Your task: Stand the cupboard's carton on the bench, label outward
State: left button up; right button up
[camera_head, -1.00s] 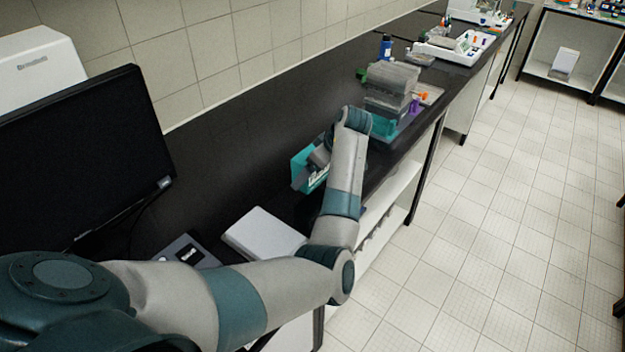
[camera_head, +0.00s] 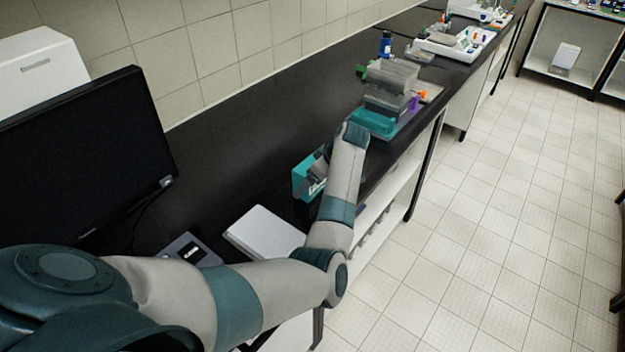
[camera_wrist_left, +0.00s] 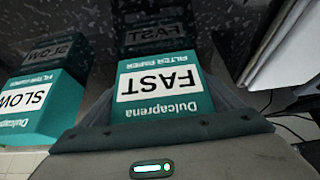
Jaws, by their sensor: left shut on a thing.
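A teal carton (camera_wrist_left: 160,88) with a white label reading FAST fills the middle of the left wrist view, its print upside down there. My left gripper (camera_wrist_left: 160,82) is shut on it, a dark finger along each side. A second teal carton (camera_wrist_left: 38,108), labelled SLOW, stands to the left in that view, apart from the first. In the head view, my left gripper (camera_head: 322,168) is low over the black bench (camera_head: 235,150), mostly hidden by my wrist. A teal carton (camera_head: 303,180) shows there; I cannot tell which one. My right gripper is not in view.
A stack of grey and teal pieces (camera_head: 388,88) stands farther along the bench with a blue bottle (camera_head: 386,44) behind it. A white flat box (camera_head: 264,234) and a monitor (camera_head: 85,160) are nearer. Open shelving (camera_head: 388,205) is under the bench. Bench near the wall is clear.

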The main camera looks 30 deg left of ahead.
pick_arm(q)
jog(key=o, duration=1)
jog(key=shift+f, duration=0.1)
jog(key=shift+o, duration=0.2)
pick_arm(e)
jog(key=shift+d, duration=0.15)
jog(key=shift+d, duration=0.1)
pick_arm(q)
jog(key=shift+r, duration=0.2)
jog(key=shift+d+r, duration=0.3)
jog(key=shift+r, duration=0.2)
jog(key=b+v, duration=0.3)
jog(key=v, duration=0.8)
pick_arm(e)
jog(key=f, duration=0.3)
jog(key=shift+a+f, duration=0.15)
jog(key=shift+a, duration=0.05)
pick_arm(q)
jog(key=shift+a, duration=0.1)
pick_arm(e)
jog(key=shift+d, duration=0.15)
